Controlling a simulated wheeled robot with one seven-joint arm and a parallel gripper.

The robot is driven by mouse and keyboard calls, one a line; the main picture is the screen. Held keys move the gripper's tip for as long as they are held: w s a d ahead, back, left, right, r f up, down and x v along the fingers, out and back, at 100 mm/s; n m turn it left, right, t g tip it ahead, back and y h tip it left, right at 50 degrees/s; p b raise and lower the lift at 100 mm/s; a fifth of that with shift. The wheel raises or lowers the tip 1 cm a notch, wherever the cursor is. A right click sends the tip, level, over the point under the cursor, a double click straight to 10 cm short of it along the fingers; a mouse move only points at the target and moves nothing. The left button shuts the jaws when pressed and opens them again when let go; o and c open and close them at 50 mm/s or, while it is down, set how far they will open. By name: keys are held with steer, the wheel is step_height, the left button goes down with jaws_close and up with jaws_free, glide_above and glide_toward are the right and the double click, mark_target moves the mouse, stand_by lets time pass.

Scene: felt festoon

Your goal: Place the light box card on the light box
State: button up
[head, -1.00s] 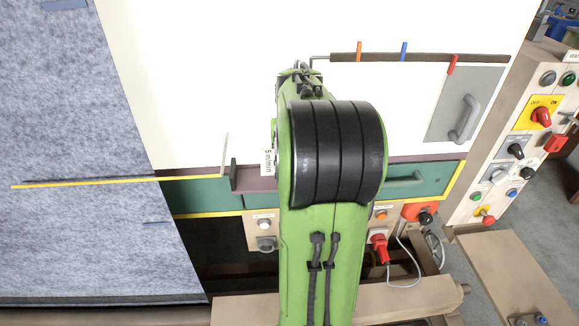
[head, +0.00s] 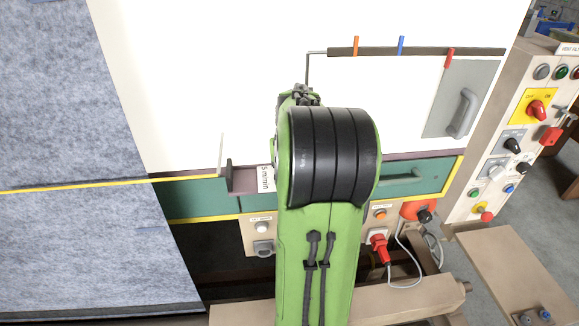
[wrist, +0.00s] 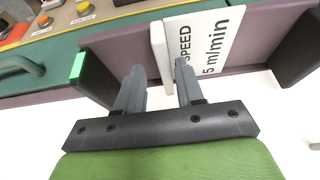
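A white card (wrist: 208,42) printed "SPEED 5 m/min" stands in the mauve tray. It also shows in the head view (head: 265,178), partly hidden by my arm. Its lettering is the only print readable on a card here. My gripper (wrist: 159,66) is open at the card's near end, with a white edge of it between the fingertips. The right finger is close to the card; I cannot tell whether they touch. In the head view my gripper is hidden behind my green arm. I cannot tell for sure which surface is the light box; a large white panel (head: 220,60) fills the middle.
Dark end blocks (wrist: 295,55) bound the mauve tray. Grey felt (head: 70,110) hangs at left. A dark rail with coloured clips (head: 400,52) and a grey handled plate (head: 462,100) are at right. A control panel (head: 510,140) stands beyond. A green drawer front (head: 410,180) lies below.

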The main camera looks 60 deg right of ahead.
steer(key=shift+w+a+r, duration=0.1)
steer(key=shift+w+r, duration=0.05)
steer(key=v, duration=1.1)
steer(key=shift+s+r, duration=0.3)
steer(key=shift+r, duration=0.05)
